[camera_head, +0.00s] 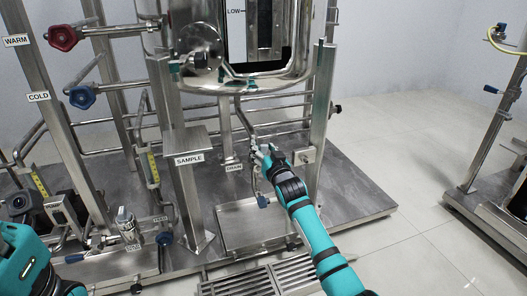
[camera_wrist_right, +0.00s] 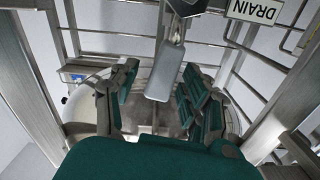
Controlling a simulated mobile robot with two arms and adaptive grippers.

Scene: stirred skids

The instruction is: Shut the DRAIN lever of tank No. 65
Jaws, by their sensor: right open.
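The DRAIN label (camera_head: 234,167) hangs on the pipework below the steel tank (camera_head: 265,80); no tank number is readable. A lever with a blue-grey grip (camera_head: 263,201) hangs down beside the label, just below my right gripper (camera_head: 262,152). My right gripper is open at the drain pipe. In the right wrist view a grey-blue lever grip (camera_wrist_right: 165,72) extends into the space between the open fingers (camera_wrist_right: 160,105), with the DRAIN label (camera_wrist_right: 257,10) at top right. I cannot tell whether a finger touches it. Of my left arm, only a teal part shows at lower left.
The SAMPLE post (camera_head: 188,190) stands left of the drain. A shallow steel tray (camera_head: 250,228) lies below, with a floor grate (camera_head: 270,278) in front. A skid leg (camera_head: 320,110) rises close right of my gripper. A red handle (camera_head: 63,37) and a blue handle (camera_head: 82,97) are at left.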

